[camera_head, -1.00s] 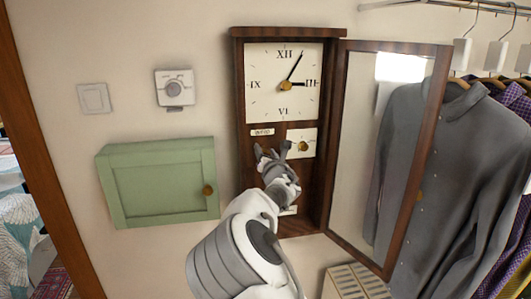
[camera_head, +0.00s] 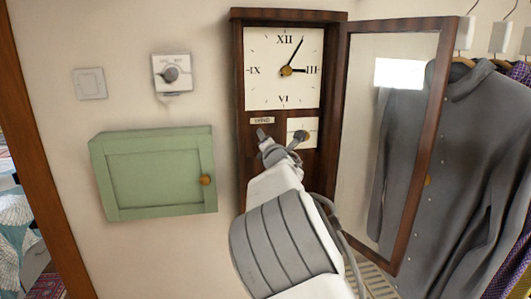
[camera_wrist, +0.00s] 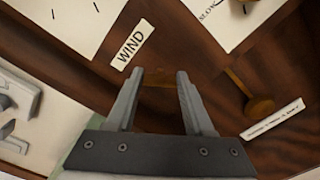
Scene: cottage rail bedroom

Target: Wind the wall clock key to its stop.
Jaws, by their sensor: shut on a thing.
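The wall clock (camera_head: 240,90) has a dark wooden case and a white face. A WIND label (camera_head: 262,121) sits below the face and also shows in the wrist view (camera_wrist: 132,47). My gripper (camera_head: 275,142) is inside the open case, just below this label. In the wrist view my gripper (camera_wrist: 158,82) has its two fingers on either side of a thin brass piece, seemingly the key (camera_wrist: 158,80). The fingers stand a little apart, shut on it. Most of the key is hidden in the head view, and its turn angle cannot be told.
The glazed clock door (camera_head: 437,130) stands open on the right, before a hanging grey shirt (camera_head: 410,150). A small dial plate (camera_head: 302,124) and a brass pendulum-like piece (camera_wrist: 260,104) are close beside my gripper. A green cabinet (camera_head: 155,175) is at left.

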